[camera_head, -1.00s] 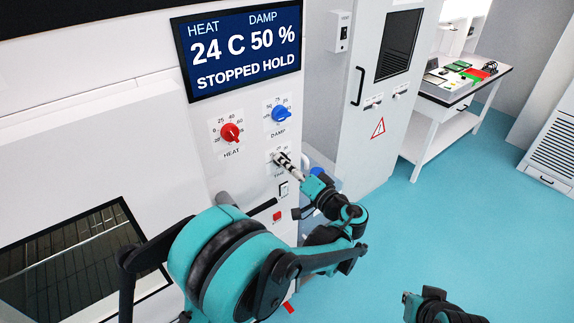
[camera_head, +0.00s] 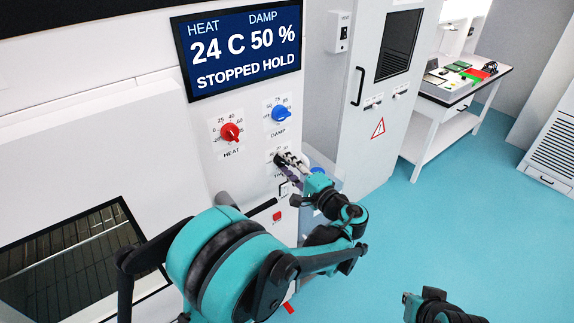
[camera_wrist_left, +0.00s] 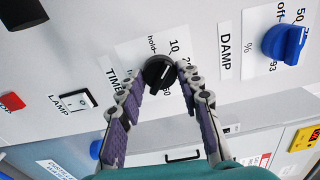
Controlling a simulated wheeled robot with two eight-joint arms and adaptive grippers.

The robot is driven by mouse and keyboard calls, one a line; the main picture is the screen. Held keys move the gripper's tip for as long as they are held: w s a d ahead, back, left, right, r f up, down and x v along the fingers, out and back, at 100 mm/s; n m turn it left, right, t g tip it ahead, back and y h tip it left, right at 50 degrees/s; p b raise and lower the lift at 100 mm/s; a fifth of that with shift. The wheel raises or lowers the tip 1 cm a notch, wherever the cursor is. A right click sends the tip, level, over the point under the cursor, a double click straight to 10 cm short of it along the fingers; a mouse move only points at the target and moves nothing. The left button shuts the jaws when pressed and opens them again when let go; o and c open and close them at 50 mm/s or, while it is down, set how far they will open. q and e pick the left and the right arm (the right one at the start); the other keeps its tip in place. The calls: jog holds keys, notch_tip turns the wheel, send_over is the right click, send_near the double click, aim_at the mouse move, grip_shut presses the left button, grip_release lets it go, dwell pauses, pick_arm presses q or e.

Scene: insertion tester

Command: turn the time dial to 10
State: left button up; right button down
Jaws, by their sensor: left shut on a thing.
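The black time dial (camera_wrist_left: 158,73) sits on a white label with "hold", "10" and further numbers around it. A short light mark shows on its face; I cannot tell exactly which number it points at. My left gripper (camera_wrist_left: 162,78) is shut on the dial, one finger on each side. In the head view, the left gripper (camera_head: 288,160) reaches the panel below the damp dial and hides much of the time label. The display (camera_head: 240,50) reads "24 C 50 %" and "STOPPED HOLD". My right gripper's fingers do not show.
The red heat dial (camera_head: 230,132) and blue damp dial (camera_head: 281,114) are just above my left gripper. The lamp switch (camera_wrist_left: 87,99) and a red button (camera_head: 277,216) are close by. A grey cabinet (camera_head: 380,130) stands to the right, with open floor in front.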

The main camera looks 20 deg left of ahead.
pick_arm(q)
jog(key=shift+m, duration=0.3)
jog(key=o, duration=1.2)
jog(key=shift+c, duration=0.2)
jog(key=v, duration=1.2)
jog(key=shift+f, duration=0.1)
